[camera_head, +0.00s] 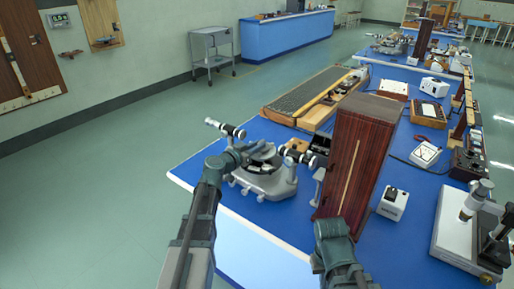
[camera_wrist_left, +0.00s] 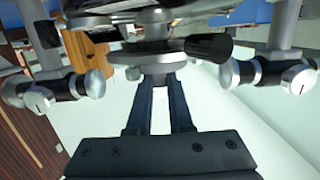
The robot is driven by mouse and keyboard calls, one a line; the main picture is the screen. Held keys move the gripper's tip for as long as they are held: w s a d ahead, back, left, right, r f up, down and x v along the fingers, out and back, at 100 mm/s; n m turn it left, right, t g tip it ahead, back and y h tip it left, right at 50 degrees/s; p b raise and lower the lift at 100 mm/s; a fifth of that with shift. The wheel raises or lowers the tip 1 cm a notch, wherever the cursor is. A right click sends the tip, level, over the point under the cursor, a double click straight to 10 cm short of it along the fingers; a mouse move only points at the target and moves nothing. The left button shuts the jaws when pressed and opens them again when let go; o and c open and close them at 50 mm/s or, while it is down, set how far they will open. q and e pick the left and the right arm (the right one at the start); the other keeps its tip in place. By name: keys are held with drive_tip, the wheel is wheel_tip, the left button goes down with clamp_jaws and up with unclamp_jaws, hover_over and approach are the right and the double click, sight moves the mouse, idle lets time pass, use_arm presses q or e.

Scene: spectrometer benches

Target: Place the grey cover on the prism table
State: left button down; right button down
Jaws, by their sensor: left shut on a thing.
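The spectrometer (camera_head: 270,182) stands on the near left part of the blue bench, with its black-and-silver telescope tubes. Its prism table is at the middle and is partly hidden by my left gripper (camera_head: 246,152), which reaches in over it from the left. In the left wrist view my left gripper (camera_wrist_left: 160,85) is shut on a round grey piece (camera_wrist_left: 155,60) that looks like the grey cover. This piece is close to the dark centre of the instrument; I cannot tell whether it touches the prism table. My right arm shows at the bottom, but its gripper does not.
A tall dark-red wooden case (camera_head: 352,160) stands just right of the spectrometer. A long grated wooden box (camera_head: 315,92) lies behind it. A small white box (camera_head: 393,205) and a microscope-like stand (camera_head: 470,225) are to the right. The bench's left edge is close to the spectrometer.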

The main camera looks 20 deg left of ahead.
use_arm(q)
drive_tip(key=c, duration=0.8)
unclamp_jaws()
drive_tip(key=shift+f, duration=0.1)
drive_tip(key=shift+r, duration=0.2)
drive_tip(key=p+v, duration=0.2)
drive_tip(key=v, duration=1)
drive_tip(key=shift+f, duration=0.1)
drive_tip(key=shift+d, duration=0.1)
